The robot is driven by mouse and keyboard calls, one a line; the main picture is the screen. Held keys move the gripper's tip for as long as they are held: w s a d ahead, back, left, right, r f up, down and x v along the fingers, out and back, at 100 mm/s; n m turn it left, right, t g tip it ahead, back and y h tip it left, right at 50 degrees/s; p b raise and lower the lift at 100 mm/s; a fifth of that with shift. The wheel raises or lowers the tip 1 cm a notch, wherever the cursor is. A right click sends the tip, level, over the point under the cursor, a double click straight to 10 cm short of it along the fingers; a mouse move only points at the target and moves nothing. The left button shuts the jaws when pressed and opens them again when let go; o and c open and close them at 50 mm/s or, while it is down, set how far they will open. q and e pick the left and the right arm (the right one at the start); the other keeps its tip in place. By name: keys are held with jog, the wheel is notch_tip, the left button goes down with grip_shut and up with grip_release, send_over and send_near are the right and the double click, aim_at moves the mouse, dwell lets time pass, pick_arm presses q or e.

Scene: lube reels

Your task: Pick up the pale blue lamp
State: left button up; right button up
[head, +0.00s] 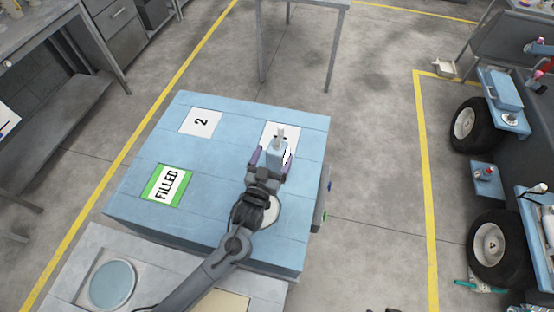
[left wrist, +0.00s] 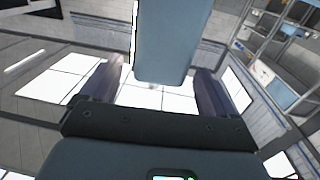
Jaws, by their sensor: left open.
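The pale blue lamp (head: 277,154) is on or above a white card (head: 291,130) near the right side of the blue tabletop, with a pale grey piece at its far end. My left gripper (head: 271,157) is at it, with one dark purple finger on each side. In the left wrist view the blue body (left wrist: 170,40) fills the space between the open fingers (left wrist: 160,90), with a gap visible on each side. The gripper hides the lamp's near part. My right gripper cannot be made out.
A round plate (head: 112,284) lies on the pale surface at lower left.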

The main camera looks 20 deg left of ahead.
aim_at(279, 141)
pick_arm(q)
jog(key=shift+w+a+r, duration=0.1)
jog(key=shift+w, duration=2.7)
jog(key=c, duration=1.6)
grip_shut()
jog(key=shift+r, duration=0.2)
